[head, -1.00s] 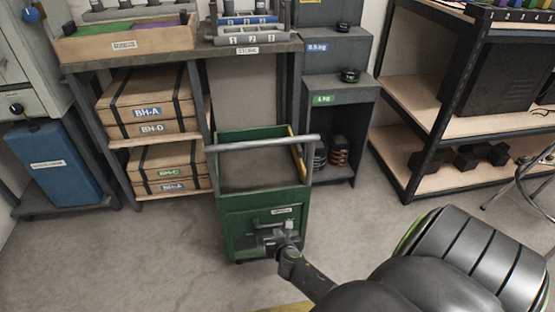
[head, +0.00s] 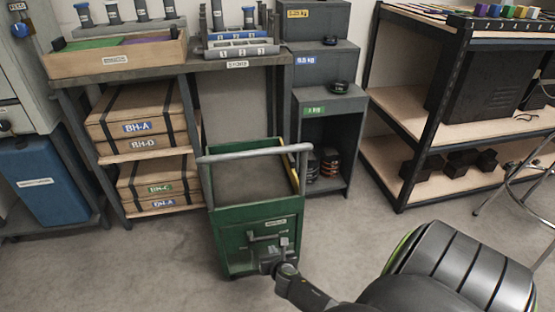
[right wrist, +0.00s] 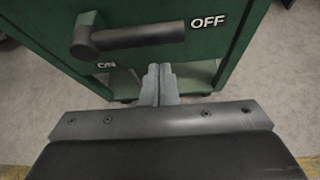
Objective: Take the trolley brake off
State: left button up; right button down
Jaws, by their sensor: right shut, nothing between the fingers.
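The green trolley (head: 235,245) stands on the floor in the middle of the head view, its grey push bar across the top. Its brake lever (head: 263,238) is on the front panel. In the right wrist view the lever (right wrist: 140,38) is a dark bar lying nearly level, its pivot at the left and its free end close to the OFF label (right wrist: 207,21). The ON label (right wrist: 105,65) is below the pivot. My right gripper (right wrist: 159,70) is shut and empty, just below the lever with a small gap in the picture. My left gripper is out of view.
A workbench (head: 170,66) with boxes on its shelf stands behind the trolley. A grey cabinet (head: 322,125) is behind to the right, and a black-framed rack (head: 425,135) is further right. The floor (head: 160,260) left of the trolley is clear.

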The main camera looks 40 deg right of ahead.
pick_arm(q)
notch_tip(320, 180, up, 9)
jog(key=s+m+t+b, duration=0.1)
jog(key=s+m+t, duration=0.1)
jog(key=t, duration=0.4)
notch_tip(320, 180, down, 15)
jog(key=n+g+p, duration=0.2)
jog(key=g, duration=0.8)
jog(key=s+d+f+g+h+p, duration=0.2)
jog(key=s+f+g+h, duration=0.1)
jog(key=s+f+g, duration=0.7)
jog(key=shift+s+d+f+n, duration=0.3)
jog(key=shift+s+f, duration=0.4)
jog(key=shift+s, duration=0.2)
pick_arm(e)
jog(key=f+v, duration=0.1)
jog(key=v, duration=0.8)
jog(key=shift+s+a, duration=0.4)
jog(key=shift+s, duration=0.05)
jog(key=shift+f, duration=0.1)
